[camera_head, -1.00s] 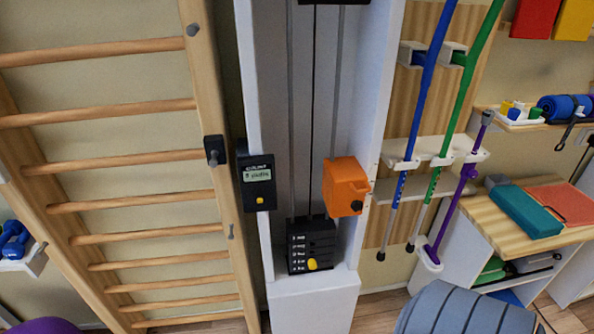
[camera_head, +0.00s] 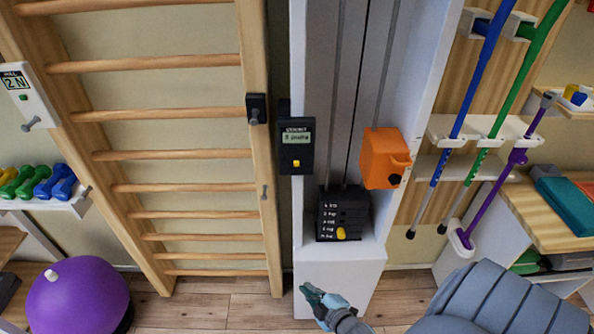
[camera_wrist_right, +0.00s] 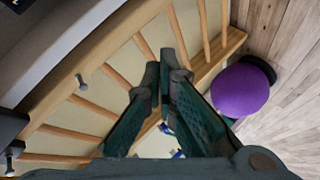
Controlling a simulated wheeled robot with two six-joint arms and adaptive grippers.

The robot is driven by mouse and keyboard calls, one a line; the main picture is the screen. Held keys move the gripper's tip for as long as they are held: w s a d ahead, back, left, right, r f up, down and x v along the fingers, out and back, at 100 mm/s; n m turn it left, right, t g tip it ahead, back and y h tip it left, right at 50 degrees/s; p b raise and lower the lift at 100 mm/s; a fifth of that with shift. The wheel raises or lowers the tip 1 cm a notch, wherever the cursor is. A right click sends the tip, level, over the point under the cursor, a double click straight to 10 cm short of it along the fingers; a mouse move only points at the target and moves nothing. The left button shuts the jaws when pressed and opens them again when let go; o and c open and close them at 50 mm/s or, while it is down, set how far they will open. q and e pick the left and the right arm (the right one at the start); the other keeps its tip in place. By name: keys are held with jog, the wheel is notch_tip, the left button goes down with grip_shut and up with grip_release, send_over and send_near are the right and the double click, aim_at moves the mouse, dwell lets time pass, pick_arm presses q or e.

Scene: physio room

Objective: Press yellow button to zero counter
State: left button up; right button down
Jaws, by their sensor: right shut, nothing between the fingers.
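The counter is a small black box (camera_head: 296,147) with a lit display (camera_head: 297,137), mounted on the left side of the white pulley column (camera_head: 340,268). Its yellow button (camera_head: 296,163) sits just below the display. My right gripper (camera_head: 309,290) is low in front of the column's base, well below the counter and apart from it. In the right wrist view the right gripper (camera_wrist_right: 160,80) is shut with nothing between its fingers. The counter's button does not show in the wrist view. My left gripper is not in view.
A black weight stack (camera_head: 342,212) with a yellow pin stands inside the column. An orange box (camera_head: 386,158) is on its right side. Wooden wall bars (camera_head: 180,155) are to the left, with a purple ball (camera_head: 78,298) below. A grey-blue padded roll (camera_head: 500,300) is at lower right.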

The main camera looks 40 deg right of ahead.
aim_at(297, 164)
jog(key=w+r+n+t, duration=0.2)
jog(key=r+n+t, duration=0.1)
jog(key=r, duration=0.6)
jog(key=w+d+r+n+t, duration=0.1)
jog(key=w+r+n+t, duration=0.2)
jog(key=r, duration=0.7)
jog(key=w+r+n+t+b, duration=0.1)
jog(key=w+r+n+t, duration=0.2)
jog(key=r, duration=0.7)
jog(key=t, duration=0.2)
jog(key=shift+w+d+t, duration=0.2)
jog(key=shift+t, duration=0.1)
jog(key=w+d+b, duration=0.5)
jog(key=w, duration=0.2)
jog(key=shift+d, duration=0.2)
